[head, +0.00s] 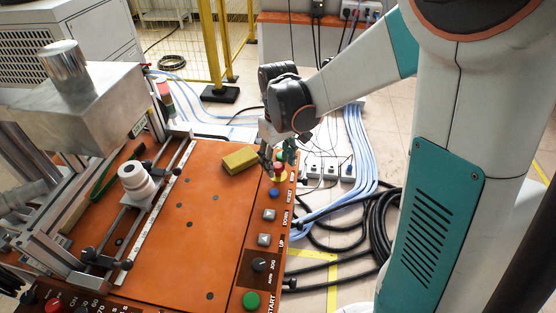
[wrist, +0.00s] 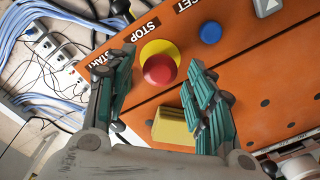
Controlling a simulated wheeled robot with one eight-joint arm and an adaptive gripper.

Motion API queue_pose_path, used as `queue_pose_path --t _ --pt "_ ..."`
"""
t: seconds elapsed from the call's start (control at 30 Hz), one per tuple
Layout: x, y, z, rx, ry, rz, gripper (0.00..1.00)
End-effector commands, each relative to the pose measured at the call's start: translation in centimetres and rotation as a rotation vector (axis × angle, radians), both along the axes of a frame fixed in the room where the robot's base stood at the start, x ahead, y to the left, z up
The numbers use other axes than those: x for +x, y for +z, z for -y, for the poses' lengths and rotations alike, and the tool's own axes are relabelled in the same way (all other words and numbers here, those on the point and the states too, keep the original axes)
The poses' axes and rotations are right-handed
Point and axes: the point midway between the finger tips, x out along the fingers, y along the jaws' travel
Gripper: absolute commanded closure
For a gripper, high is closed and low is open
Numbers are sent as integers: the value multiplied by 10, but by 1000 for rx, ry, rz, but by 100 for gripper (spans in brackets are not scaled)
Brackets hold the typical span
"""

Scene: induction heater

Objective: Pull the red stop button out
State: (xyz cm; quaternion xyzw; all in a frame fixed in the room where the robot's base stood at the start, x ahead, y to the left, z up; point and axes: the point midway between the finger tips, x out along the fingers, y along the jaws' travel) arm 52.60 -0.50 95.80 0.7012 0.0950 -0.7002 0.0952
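The red stop button (wrist: 160,69) sits on a yellow disc (wrist: 157,50) beside the STOP label on the orange panel. In the head view the red button (head: 278,167) is at the panel's far right corner, partly covered by my gripper. My gripper (head: 278,155) is over that corner. In the wrist view my gripper (wrist: 163,68) is open, with one teal-padded finger on each side of the button. A gap shows between the button and each finger in this view; how far the fingertips are from the panel is hard to tell.
A yellow block (head: 240,159) lies on the orange table (head: 205,210) close to the button. A blue reset button (head: 274,193) is beside it; a green start button (head: 251,300) is at the near end. Cables (head: 361,145) and sockets lie on the floor to the right.

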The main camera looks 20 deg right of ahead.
Motion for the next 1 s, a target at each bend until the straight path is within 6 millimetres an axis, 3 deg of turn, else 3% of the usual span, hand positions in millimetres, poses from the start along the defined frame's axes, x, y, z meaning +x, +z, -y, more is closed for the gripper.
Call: queue_pose_path --t 0.27,0.43,0.8,1.0 --pt "0 0 0 0 0 -1 48" --pt "0 11 0 0 0 -1 48" --pt "0 79 0 0 0 -1 48" --pt "0 107 0 0 0 -1 48"
